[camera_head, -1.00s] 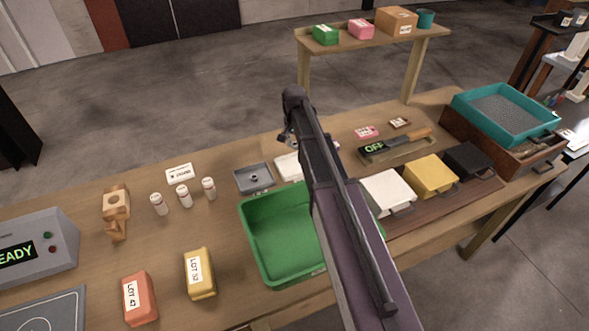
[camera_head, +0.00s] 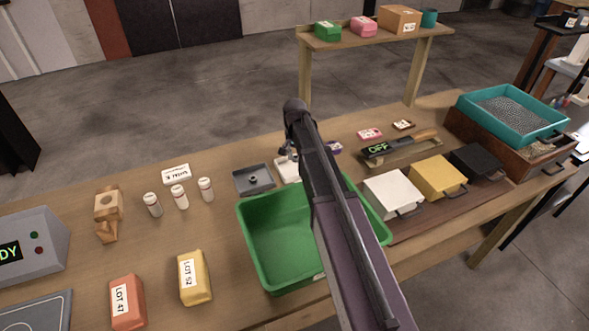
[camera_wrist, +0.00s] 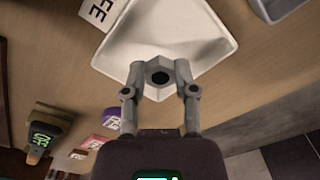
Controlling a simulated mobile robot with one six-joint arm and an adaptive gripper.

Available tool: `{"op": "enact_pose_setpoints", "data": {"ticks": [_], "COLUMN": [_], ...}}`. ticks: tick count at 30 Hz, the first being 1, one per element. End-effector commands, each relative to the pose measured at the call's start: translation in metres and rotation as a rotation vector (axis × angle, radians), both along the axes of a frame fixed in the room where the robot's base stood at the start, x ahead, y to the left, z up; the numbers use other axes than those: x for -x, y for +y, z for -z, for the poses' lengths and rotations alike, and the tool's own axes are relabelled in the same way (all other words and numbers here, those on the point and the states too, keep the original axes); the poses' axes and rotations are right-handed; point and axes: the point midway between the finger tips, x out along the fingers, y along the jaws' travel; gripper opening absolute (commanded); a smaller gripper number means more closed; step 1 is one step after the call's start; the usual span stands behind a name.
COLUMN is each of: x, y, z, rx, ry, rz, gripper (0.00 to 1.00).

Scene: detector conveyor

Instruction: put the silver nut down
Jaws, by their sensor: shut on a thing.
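My gripper (camera_wrist: 160,88) is shut on the silver nut (camera_wrist: 159,72), a hexagonal nut with a dark hole, held between the fingertips in the wrist view. The nut shows over the near part of the white tray (camera_wrist: 185,27); I cannot tell whether it touches the tray. In the head view my gripper (camera_head: 290,150) is by the white tray (camera_head: 286,170), which is partly hidden behind my arm. The nut cannot be made out clearly there.
A grey tray (camera_head: 243,184) with a small dark piece in it is left of the white tray. A green bin (camera_head: 270,245) is in front, partly behind my arm. Three white bottles (camera_head: 180,197) stand further left. A purple labelled item (camera_wrist: 112,118) lies near the gripper.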

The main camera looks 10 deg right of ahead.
Motion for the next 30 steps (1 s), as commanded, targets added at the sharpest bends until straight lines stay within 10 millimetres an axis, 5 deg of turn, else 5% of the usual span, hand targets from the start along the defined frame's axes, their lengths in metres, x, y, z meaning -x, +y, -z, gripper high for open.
{"op": "enact_pose_setpoints", "data": {"ticks": [14,30], "x": [0.000,0.000], "y": [-0.001,-0.001], "z": [0.003,0.039], "rx": [0.000,0.000], "ry": [0.000,0.000], "rz": [0.001,0.001], "gripper": [0.00,0.00]}}
